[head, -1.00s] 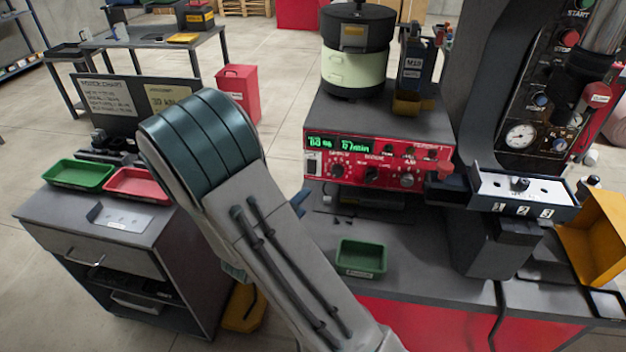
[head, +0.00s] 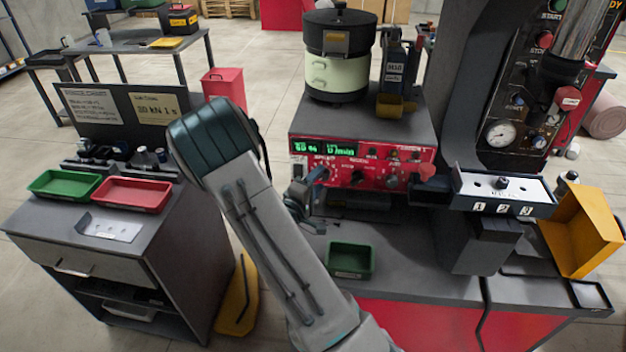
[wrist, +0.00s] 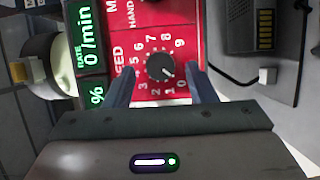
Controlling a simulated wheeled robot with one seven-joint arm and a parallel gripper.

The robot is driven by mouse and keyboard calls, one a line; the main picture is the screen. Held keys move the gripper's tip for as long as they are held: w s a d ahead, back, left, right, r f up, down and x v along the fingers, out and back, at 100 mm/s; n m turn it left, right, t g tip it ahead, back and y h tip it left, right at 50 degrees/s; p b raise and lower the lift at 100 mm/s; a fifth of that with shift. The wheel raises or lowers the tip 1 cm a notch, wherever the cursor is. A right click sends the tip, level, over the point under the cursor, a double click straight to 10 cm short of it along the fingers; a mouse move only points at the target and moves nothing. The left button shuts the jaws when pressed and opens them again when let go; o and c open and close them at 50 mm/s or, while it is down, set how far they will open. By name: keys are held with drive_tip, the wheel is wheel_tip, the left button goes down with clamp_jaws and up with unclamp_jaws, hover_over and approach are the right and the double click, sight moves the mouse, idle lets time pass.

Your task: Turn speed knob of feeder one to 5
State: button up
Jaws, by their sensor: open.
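The speed knob (wrist: 160,67) is a dark round dial on the red panel, ringed by white numerals. Its light pointer mark faces lower right in the wrist view, near the 0. My gripper (wrist: 162,80) is open, with one blue finger on each side of the knob; I cannot tell whether they touch it. In the head view my gripper (head: 306,185) is at the left front of the red control panel (head: 410,158) and hides part of it. The feeder's bowl (head: 338,85) stands above. The green display (head: 322,147) shows a % value and 0 /min.
Other knobs, one of them a dark knob (head: 357,177), sit right of my gripper. A green tray (head: 350,260) lies on the bench below. A numbered fixture (head: 500,190) stands right. A side cabinet with a red tray (head: 132,194) is left.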

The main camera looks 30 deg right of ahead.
drive_tip(key=shift+w+d, duration=0.3)
drive_tip(key=shift+d, duration=0.15)
